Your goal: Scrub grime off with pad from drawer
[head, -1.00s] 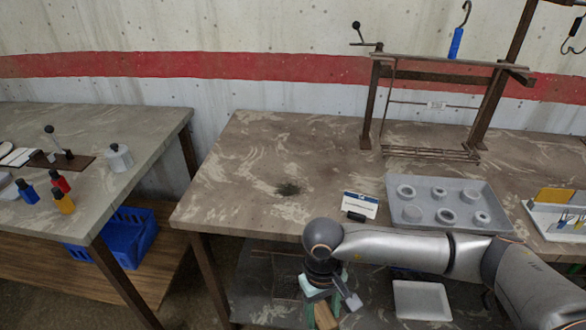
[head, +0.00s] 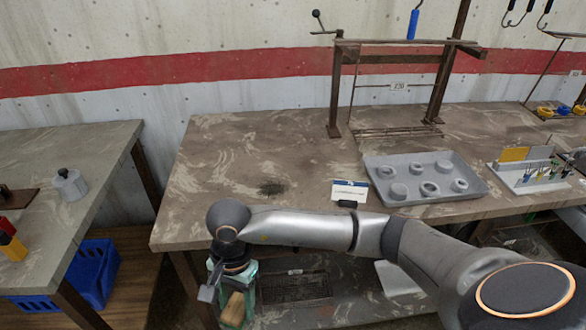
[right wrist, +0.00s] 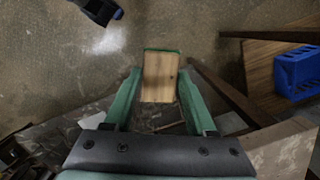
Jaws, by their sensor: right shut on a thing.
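My right gripper (head: 236,287) hangs in front of the table's front edge, below the tabletop. Its green fingers are shut on a pad with a wooden back (head: 233,311). In the right wrist view the pad (right wrist: 159,78) sits between the fingers, with a thin green edge at its far end. A dark grime patch (head: 271,187) lies on the brown worktable (head: 222,160), above and to the right of the gripper in the head view. The pad is apart from the grime. I cannot make out the drawer. My left gripper is not in view.
A grey tray (head: 476,192) with several round parts and a small sign (head: 349,191) stand right of the grime. A metal rack (head: 336,95) stands at the back. A blue crate (head: 93,275) is under the left table. The tabletop around the grime is clear.

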